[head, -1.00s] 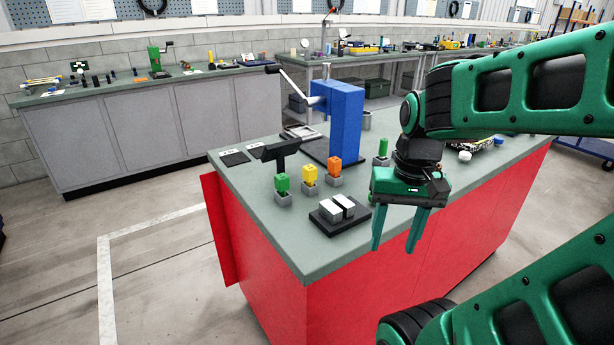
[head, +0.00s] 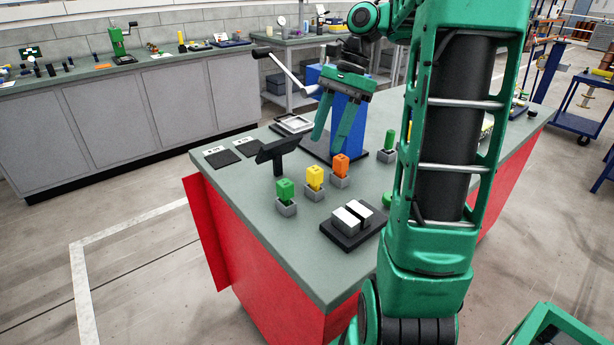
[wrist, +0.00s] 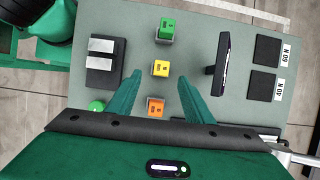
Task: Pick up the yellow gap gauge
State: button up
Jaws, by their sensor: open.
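The yellow gap gauge (head: 315,177) stands upright in a small grey holder (head: 314,192) on the bench top, between a green gauge (head: 284,190) on its left and an orange gauge (head: 340,164) on its right. My gripper (head: 331,147) is open and empty, fingers pointing down, above the bench behind the row of gauges. In the wrist view the yellow gauge (wrist: 161,68) lies just beyond the gap between my fingertips (wrist: 160,77), apart from both. The orange gauge (wrist: 155,106) shows between the fingers and the green one (wrist: 166,29) farther out.
A dark T-shaped stand (head: 278,153) is left of the gauges. A black base with two pale blocks (head: 352,219) is in front. The blue press (head: 345,120) with its crank is behind. Two dark squares (head: 222,158) lie at the bench's left end.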

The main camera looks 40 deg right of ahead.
aim_at(316, 168)
jog(key=x, duration=0.4)
jog(key=shift+w+x, duration=0.1)
jog(key=shift+x, duration=1.55)
jog(key=shift+w+x, duration=0.15)
jog(key=shift+x, duration=1.5)
jog(key=shift+d, duration=0.25)
jog(key=c, duration=1)
